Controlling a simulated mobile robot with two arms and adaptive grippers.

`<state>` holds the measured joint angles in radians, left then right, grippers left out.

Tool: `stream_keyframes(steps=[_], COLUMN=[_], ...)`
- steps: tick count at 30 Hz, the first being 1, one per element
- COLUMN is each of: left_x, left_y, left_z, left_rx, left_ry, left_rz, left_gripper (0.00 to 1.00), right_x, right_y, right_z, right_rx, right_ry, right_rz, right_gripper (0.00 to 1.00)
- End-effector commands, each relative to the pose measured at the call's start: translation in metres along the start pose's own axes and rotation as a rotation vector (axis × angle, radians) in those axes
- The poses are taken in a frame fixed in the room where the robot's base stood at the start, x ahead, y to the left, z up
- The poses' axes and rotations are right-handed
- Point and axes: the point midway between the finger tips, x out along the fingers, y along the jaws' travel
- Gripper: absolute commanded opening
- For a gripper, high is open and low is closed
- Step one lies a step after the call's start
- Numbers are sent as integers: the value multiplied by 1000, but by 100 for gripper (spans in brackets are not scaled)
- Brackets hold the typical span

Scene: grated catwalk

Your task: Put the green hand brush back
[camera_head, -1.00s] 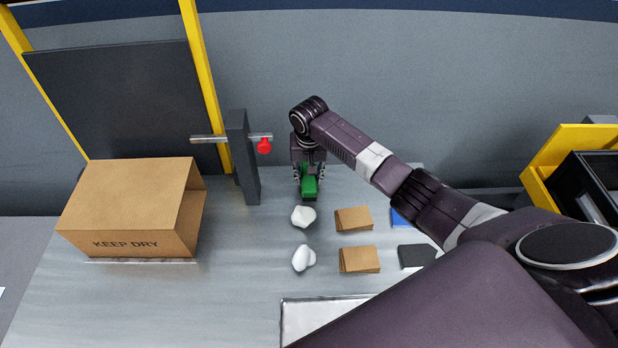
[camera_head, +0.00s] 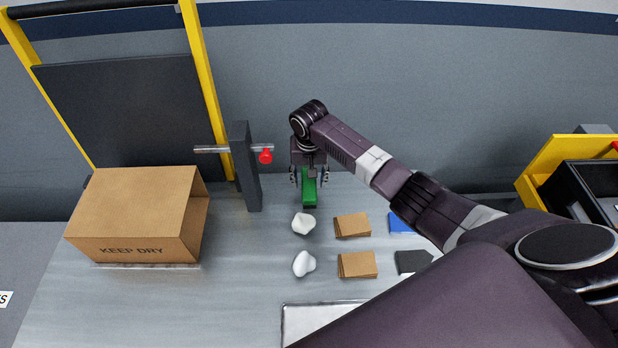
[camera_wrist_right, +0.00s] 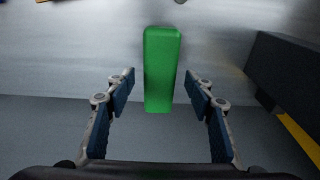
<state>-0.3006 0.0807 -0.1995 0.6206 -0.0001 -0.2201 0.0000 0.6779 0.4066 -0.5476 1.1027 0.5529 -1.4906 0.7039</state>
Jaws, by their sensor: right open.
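The green hand brush (camera_head: 309,190) lies on the metal table under my right gripper (camera_head: 309,180). In the right wrist view the green brush (camera_wrist_right: 161,70) shows as a long block, with its near end between the fingertips. My right gripper (camera_wrist_right: 160,88) is open, with a gap on each side of the brush. A dark grey upright post (camera_head: 243,165) with a metal bar (camera_head: 212,149) and a red piece (camera_head: 266,156) stands to the left of the brush. My left gripper is not in view.
An open cardboard box (camera_head: 135,215) marked KEEP DRY stands at the left. White crumpled lumps (camera_head: 304,224), brown cardboard pieces (camera_head: 352,225), a blue piece (camera_head: 401,222) and a dark piece (camera_head: 412,261) lie in front of the brush. A light tray (camera_head: 305,320) lies nearer. The wall is close behind.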

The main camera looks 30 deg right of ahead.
Motion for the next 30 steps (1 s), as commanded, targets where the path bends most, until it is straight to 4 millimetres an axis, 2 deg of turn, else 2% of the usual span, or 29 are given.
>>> stream_keyframes(steps=[1, 17, 24, 30], left_x=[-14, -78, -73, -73], left_y=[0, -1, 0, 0], left_z=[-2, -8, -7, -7], left_rx=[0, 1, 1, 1], left_ry=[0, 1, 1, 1], left_rz=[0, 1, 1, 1], left_gripper=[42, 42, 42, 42], right_x=[-13, -68, -88, -92], right_y=[0, -1, 0, 0], right_z=[-1, 0, -1, 0], right_rx=[0, -1, -1, 0], right_ry=[0, 0, 2, 0], right_rz=[-1, -1, -1, 0], right_gripper=[49, 49, 49, 49])
